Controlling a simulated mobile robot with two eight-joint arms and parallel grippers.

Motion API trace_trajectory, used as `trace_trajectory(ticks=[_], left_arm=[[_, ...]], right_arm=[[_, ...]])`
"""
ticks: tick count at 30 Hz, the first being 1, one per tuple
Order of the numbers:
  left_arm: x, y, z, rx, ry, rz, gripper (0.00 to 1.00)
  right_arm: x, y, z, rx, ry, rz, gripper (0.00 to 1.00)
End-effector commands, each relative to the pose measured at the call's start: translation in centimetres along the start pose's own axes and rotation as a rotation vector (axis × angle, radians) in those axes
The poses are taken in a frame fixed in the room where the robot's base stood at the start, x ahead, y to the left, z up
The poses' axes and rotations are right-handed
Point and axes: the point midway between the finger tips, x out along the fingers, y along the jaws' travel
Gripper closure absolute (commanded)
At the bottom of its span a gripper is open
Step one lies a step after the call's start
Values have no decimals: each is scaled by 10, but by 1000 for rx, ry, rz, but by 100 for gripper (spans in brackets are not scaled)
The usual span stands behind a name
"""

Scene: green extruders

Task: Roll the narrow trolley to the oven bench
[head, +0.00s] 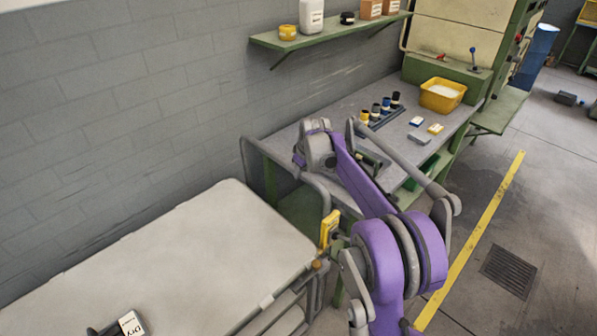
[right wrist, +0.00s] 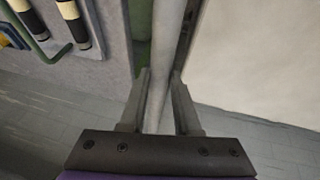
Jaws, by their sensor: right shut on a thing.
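The trolley (head: 180,250) has a long pale beige top along the grey wall at the lower left, with lower shelves partly showing. Its grey tubular handle (head: 268,151) rises at the end facing the bench. My right gripper (right wrist: 160,100) is shut on this handle in the right wrist view, one finger on each side of the tube. In the head view my purple right arm hides most of the grip. A grey-topped bench (head: 338,108) with a green frame stands just beyond the handle. My left gripper is out of view.
The bench carries a yellow tub (head: 442,95), a rack of small bottles (head: 386,108) and small blocks. A green wall shelf (head: 330,35) hangs above. A yellow floor line (head: 490,215) and a drain grate (head: 510,272) lie right, on clear floor.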

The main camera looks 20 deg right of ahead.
Motion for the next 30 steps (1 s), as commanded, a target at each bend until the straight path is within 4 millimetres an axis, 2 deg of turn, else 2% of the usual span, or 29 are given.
trace_trajectory(ticks=[8,9,14,24,26,30], left_arm=[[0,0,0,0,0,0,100],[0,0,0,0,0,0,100],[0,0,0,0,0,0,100],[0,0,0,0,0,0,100],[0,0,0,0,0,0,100],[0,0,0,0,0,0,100]], right_arm=[[-1,4,0,0,2,9,100],[-1,5,0,0,2,9,67],[-1,4,0,0,1,8,39],[-4,3,0,0,1,5,39],[-9,3,0,0,1,5,39],[-33,3,1,0,1,5,39]])
